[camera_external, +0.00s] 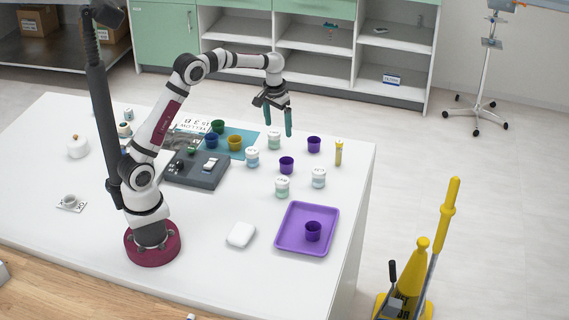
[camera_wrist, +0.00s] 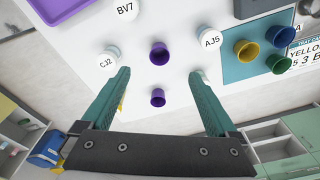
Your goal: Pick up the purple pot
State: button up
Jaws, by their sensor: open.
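Three purple pots show in the external view. One pot (camera_external: 314,144) stands near the table's far right edge. A second pot (camera_external: 286,164) stands nearer the middle. A third pot (camera_external: 313,231) stands in the purple tray (camera_external: 289,243). My gripper (camera_external: 278,122) is open and empty above the table, with its teal fingers pointing down. In the wrist view, one pot (camera_wrist: 158,97) appears between the fingers (camera_wrist: 158,74), and another pot (camera_wrist: 159,53) appears just beyond the fingertips. Neither touches a finger.
White lidded jars (camera_external: 252,157) (camera_external: 282,187) (camera_external: 319,178) stand around the middle pot. A yellow tube (camera_external: 339,152) stands right of the far pot. A grey device (camera_external: 197,170) lies nearby.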

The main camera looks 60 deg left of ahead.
aim_at(286, 162)
jog(key=shift+n, duration=0.4)
jog(key=w+f, duration=0.1)
jog(key=f, duration=0.5)
jog(key=w+a+f, duration=0.1)
jog(key=f, duration=0.5)
jog(key=w+f, duration=0.2)
jog(key=f, duration=0.4)
jog(key=shift+a, duration=0.4)
jog(key=shift+r, duration=0.1)
jog(key=c, duration=1.4)
